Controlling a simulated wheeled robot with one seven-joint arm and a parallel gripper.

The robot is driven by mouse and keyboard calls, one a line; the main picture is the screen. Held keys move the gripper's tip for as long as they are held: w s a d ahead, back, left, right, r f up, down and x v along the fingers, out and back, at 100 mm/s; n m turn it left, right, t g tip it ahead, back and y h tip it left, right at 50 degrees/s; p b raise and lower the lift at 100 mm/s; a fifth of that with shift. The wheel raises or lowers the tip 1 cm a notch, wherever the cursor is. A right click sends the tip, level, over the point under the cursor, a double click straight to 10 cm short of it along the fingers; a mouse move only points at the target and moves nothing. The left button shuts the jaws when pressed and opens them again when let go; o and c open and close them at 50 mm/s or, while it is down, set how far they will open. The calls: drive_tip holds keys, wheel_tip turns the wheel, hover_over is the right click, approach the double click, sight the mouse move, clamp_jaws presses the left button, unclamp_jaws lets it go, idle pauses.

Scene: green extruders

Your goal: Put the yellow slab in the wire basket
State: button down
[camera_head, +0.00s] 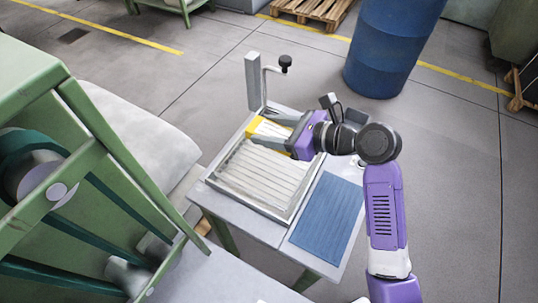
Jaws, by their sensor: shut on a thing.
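The yellow slab (268,129) is between the fingers of my gripper (272,132), which is shut on it. The fingers and purple hand cover part of the slab. The slab is at the far edge of a pale, ribbed, shallow tray-like thing (218,181) on the small table; this looks like the wire basket. I cannot tell whether the slab touches it or is held above it.
A blue ribbed mat (328,215) lies on the table's right side. An upright grey post (253,82) and a crank with a black knob (285,63) stand at the back. A green machine (60,150) is at left, a blue barrel (392,45) behind.

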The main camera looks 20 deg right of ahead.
sight(271, 162)
wheel_tip(271, 162, down, 10)
drive_tip(key=shift+f+b, duration=0.1)
drive_tip(key=shift+b, duration=0.45)
drive_tip(key=c, duration=0.6)
unclamp_jaws()
drive_tip(key=shift+f, duration=0.1)
drive_tip(key=shift+s+d+r, duration=0.15)
drive_tip(key=shift+r, duration=0.05)
drive_tip(key=v, duration=1.1)
drive_tip(key=shift+s+d, duration=0.2)
drive_tip(key=shift+s, duration=0.1)
